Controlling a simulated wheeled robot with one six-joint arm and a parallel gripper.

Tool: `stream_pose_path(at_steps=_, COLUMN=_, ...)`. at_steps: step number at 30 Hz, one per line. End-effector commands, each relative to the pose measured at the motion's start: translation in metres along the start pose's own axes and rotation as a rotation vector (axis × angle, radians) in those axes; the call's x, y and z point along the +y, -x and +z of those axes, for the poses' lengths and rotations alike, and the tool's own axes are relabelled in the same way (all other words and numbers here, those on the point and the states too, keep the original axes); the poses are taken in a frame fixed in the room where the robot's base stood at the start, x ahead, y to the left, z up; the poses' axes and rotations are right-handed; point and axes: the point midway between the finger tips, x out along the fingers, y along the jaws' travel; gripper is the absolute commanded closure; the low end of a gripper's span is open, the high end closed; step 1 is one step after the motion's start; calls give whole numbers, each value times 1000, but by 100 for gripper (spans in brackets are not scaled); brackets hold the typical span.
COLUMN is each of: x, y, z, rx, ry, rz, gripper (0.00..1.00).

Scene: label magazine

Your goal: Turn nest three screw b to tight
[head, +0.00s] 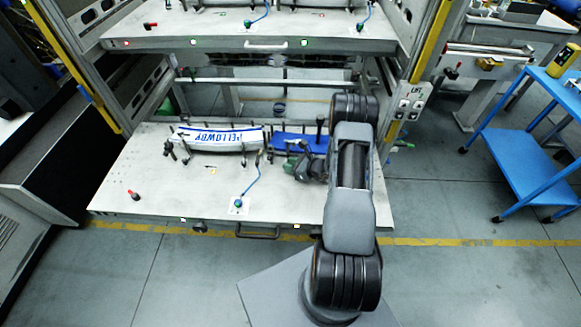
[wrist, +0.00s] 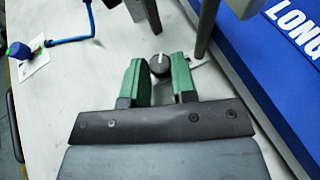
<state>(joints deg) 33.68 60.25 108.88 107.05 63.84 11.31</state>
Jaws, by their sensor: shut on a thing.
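My gripper (wrist: 158,70) has green fingers on either side of a small dark round screw knob (wrist: 159,63) with a pale pointer line, and is shut on it. The knob stands on the pale shelf top in front of a blue part (wrist: 283,75) with white lettering. In the head view my gripper (head: 307,168) is low at the right of the lower shelf, in front of the blue part (head: 292,142). The knob is hidden there by my gripper and arm. I cannot read a nest number or screw letter.
A white curved piece lettered PELLOWBY (head: 222,138) lies left of the blue part among dark clamps. A green-topped knob with a blue cable (head: 239,203) stands at the front, and a red knob (head: 133,195) at far left. The upper shelf (head: 250,38) overhangs behind. Dark posts (wrist: 205,25) stand close beyond the knob.

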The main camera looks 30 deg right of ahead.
Motion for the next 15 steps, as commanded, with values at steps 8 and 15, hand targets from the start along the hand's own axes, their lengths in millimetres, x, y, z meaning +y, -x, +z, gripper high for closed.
stream_pose_path(at_steps=8, x=6, y=-3, z=-4, rx=-1, ry=-88, rz=-217, gripper=99)
stream_pose_path(at_steps=15, x=9, y=-4, z=-2, rx=-1, ry=-154, rz=-376, gripper=99)
